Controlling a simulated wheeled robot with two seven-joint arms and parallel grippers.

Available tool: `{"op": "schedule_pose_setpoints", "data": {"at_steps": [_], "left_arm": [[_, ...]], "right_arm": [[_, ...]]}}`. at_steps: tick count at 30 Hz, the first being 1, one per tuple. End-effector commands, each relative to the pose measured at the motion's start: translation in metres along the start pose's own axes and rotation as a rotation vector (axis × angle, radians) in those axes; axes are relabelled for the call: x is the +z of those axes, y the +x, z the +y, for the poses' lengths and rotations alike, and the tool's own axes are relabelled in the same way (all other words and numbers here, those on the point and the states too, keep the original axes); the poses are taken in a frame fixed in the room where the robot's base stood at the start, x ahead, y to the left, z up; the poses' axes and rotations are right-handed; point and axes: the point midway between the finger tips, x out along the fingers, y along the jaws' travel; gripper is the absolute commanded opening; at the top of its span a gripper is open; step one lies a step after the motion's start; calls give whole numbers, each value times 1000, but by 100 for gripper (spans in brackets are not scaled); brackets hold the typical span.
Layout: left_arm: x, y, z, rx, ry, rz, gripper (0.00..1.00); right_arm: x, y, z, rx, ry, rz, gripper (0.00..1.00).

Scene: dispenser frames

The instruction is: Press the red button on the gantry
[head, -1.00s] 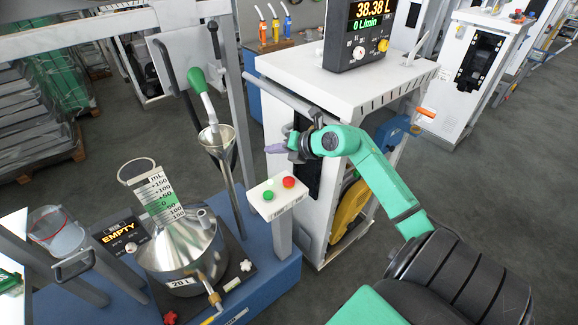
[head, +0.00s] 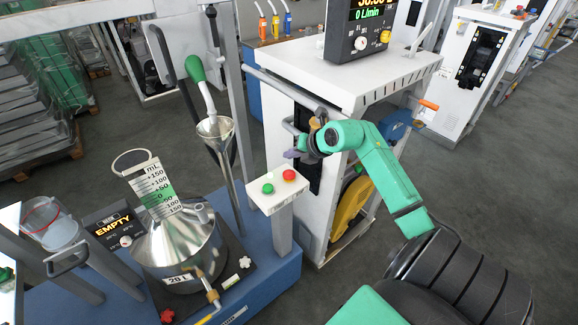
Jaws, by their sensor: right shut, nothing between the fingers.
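The red button (head: 289,175) sits on the right side of a small white button box (head: 277,193) on a post. A green button (head: 267,188) is beside it on the left. The box stands at the right of the blue gantry base (head: 262,275). My right gripper (head: 290,154) is shut and empty. In the picture its fingertips are just above the red button, with a gap between them. The left gripper is not in view.
A steel vessel (head: 183,256) with a graduated neck stands on the base, with a funnel (head: 214,128) and green nozzle (head: 195,69) behind it. A white dispenser cabinet (head: 345,70) stands close behind my right arm. Grey floor is open at the right.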

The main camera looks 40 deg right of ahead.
Motion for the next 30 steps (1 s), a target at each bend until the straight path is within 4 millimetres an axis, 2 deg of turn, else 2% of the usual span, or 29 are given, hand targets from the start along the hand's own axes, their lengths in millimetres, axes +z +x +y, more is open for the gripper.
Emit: {"op": "schedule_pose_setpoints", "data": {"at_steps": [1, 3, 9, 30], "left_arm": [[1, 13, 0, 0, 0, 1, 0], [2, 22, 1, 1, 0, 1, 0], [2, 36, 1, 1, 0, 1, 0], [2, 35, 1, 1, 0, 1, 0]], "right_arm": [[-7, 10, -8, 0, 2, 0, 0], [-13, 18, -13, 0, 1, 0, 0], [-23, 31, -23, -1, 0, 1, 0], [-22, 31, -23, 0, 0, 0, 0]]}}
